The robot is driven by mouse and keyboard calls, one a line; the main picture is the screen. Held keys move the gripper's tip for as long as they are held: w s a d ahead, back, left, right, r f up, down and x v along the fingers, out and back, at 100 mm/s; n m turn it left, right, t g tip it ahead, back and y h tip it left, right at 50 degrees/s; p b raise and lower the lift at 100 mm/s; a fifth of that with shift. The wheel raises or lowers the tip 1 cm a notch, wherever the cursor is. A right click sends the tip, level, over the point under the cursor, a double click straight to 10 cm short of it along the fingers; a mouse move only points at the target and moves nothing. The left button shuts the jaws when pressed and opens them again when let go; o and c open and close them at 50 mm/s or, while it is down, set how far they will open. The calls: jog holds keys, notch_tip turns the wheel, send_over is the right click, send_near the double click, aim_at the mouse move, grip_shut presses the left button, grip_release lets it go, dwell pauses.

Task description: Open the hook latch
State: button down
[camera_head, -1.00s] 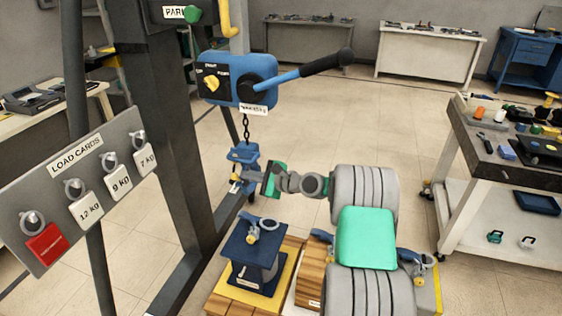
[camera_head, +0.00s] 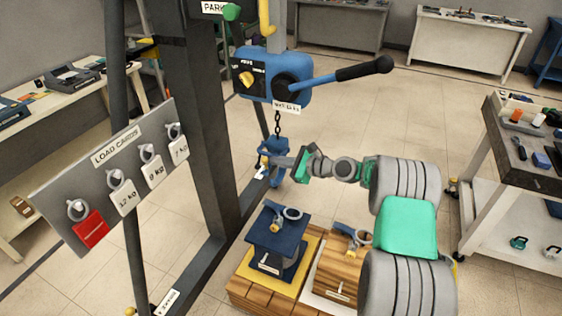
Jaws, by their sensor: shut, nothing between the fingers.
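The blue hook block (camera_head: 276,149) hangs on a short chain below the blue hoist (camera_head: 271,75). A small brass-yellow part, seemingly the latch (camera_head: 263,161), shows at the hook's left side. My gripper (camera_head: 272,160) reaches in from the right with its fingers shut and nothing held. The fingertips overlap the lower hook in the picture. I cannot tell whether they touch the latch. The fingers partly hide the hook's middle.
Below stand a dark blue load (camera_head: 276,243) with a ring on top and a wooden load (camera_head: 338,275) beside it. A load-card board (camera_head: 115,172) is at left. A tool cart (camera_head: 525,165) stands at right. Open floor lies behind.

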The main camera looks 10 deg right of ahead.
jog(key=shift+a+r, duration=0.1)
jog(key=shift+a, duration=0.15)
